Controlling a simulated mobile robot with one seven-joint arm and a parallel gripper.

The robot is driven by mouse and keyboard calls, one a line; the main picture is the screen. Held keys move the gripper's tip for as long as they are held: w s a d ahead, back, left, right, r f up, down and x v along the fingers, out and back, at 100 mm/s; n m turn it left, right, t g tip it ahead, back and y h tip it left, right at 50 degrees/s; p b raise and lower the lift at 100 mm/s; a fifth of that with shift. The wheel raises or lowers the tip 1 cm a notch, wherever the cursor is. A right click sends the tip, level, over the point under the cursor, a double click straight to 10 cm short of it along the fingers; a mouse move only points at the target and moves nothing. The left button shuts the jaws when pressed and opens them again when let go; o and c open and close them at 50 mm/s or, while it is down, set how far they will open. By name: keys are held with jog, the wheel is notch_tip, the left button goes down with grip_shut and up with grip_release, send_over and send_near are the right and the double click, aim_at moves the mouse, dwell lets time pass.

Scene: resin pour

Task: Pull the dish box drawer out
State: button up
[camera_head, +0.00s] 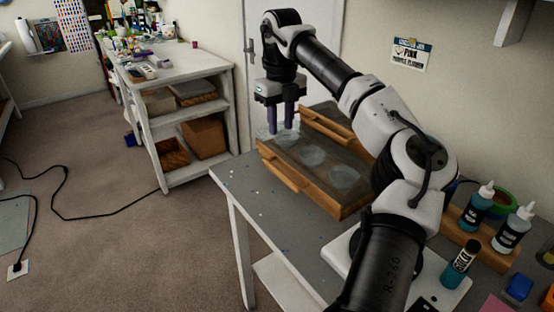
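The dish box (350,142) is a wooden box on the grey table, partly hidden behind my arm. Its drawer (318,192) stands pulled out toward the front left, with a wooden front and a dark floor. Several clear, shallow dishes lie in a row along the drawer; the middle one (313,156) and the right one (344,177) show plainly. My gripper (281,128) points down over the drawer's far left end. Its two dark fingers are apart, with their tips at a clear dish (264,134) there. Whether they touch it is hard to tell.
Bottles (475,208) stand in a wooden holder at the right, near a green tape roll (497,199). A marker-like bottle (460,264) and a blue block (519,287) are nearer. The table (262,207) is mostly clear left of the drawer. A white shelf (190,72) stands farther left.

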aim_at(279, 173)
notch_tip(279, 173, down, 14)
jog(key=p, duration=0.2)
jog(key=shift+a+r+p, duration=0.15)
jog(key=shift+r+p, duration=0.05)
jog(key=shift+p, duration=0.15)
grip_shut()
